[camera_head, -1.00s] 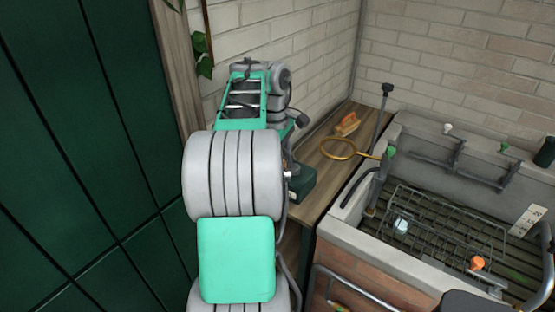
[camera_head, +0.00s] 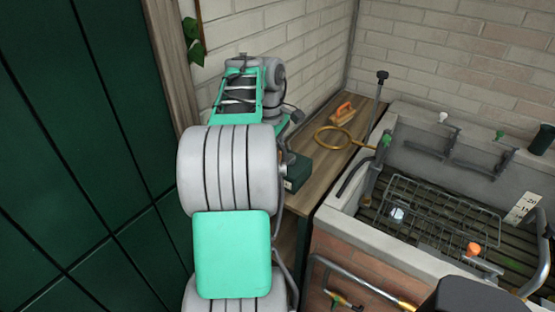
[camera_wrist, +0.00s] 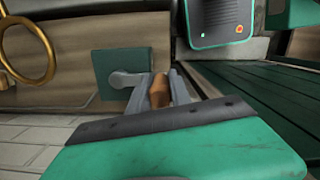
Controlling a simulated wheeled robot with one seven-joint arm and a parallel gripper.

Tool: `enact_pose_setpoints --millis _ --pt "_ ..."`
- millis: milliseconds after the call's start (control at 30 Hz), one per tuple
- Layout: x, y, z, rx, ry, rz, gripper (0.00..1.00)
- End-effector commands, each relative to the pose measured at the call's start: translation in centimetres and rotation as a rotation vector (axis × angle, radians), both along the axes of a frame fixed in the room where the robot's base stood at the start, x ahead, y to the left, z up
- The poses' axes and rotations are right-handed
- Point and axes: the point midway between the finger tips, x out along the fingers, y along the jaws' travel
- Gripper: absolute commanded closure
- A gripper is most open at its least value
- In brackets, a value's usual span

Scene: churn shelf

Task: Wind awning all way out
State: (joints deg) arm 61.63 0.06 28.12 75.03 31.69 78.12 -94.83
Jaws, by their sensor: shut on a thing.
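In the wrist view, a grey crank arm (camera_wrist: 126,80) sticks out from a dark green box (camera_wrist: 108,62) on a wooden face. Its brown-orange handle (camera_wrist: 158,91) lies between the fingers of my gripper (camera_wrist: 160,88), which is shut on it. The green box also shows in the head view (camera_head: 297,172) at the front of the wooden counter, partly behind my arm. My gripper is hidden by my arm in the head view. No awning cloth can be made out in either view.
A brass ring (camera_head: 338,139) and an orange-handled brush (camera_head: 344,112) lie on the wooden counter (camera_head: 318,166). A stone sink (camera_head: 408,234) with a wire rack (camera_head: 440,203) stands to the right. A dark green panelled wall (camera_head: 75,160) is close on the left.

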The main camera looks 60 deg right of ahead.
Motion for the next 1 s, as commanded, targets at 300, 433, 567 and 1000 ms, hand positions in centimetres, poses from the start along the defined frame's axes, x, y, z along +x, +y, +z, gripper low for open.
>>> enact_pose_setpoints --millis 300,433,567,1000 --pt "0.0 0.0 0.0 0.000 0.000 0.000 0.67" --pt "0.0 0.0 0.0 0.000 0.000 0.000 0.57" --pt "0.0 0.0 0.0 0.000 0.000 0.000 0.50" --pt "0.5 0.0 4.6 -0.002 -0.001 0.002 0.50"
